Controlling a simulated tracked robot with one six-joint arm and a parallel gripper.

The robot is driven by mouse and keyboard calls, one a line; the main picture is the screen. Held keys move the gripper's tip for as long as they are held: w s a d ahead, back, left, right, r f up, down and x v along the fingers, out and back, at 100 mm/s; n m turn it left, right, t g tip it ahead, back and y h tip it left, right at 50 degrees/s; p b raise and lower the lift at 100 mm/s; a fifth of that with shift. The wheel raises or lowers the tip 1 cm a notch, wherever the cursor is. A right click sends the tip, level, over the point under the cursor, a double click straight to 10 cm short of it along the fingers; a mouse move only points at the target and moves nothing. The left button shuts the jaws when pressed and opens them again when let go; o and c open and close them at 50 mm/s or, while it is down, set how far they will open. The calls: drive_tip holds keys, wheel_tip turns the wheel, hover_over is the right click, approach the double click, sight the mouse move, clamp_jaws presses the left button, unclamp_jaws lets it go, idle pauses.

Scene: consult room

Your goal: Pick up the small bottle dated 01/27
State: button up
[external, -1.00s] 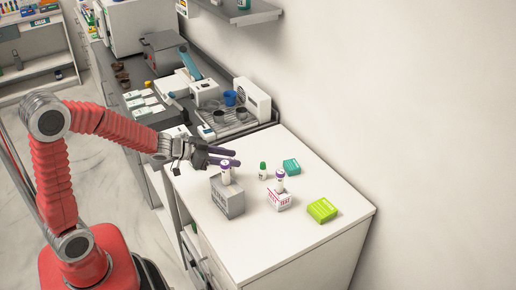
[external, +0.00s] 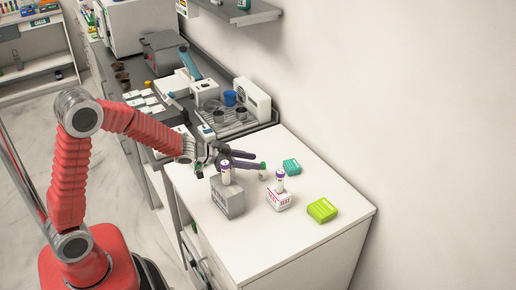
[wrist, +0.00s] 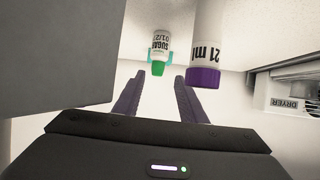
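The small white bottle with a green cap (wrist: 159,47) shows in the wrist view, with 01/27 on its label. It appears cap-down in that picture. In the external view the bottle (external: 263,175) stands on the white counter, its cap partly hidden by a finger. My gripper (external: 255,160) is low over the counter, reaching towards the bottle. In the wrist view my gripper (wrist: 158,88) has its two purple fingers apart, with nothing between them. The bottle appears beyond the fingertips, roughly in line with the gap.
A purple-capped vial (external: 226,175) stands on a grey box (external: 228,201); another (external: 280,182) stands on a white box (external: 279,199). A purple-capped vial (wrist: 205,55) is close beside the right finger. Teal (external: 291,166) and lime (external: 322,210) boxes lie on the counter (external: 275,248).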

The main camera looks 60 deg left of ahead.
sight(263, 163)
idle(0.3)
drive_tip(key=shift+d+x, duration=0.15)
drive_tip(key=shift+x, duration=1.15)
drive_tip(key=shift+d+x, duration=0.1)
drive_tip(key=shift+x, duration=1.25)
drive_tip(key=shift+s, duration=0.1)
drive_tip(key=shift+c, duration=0.3)
clamp_jaws()
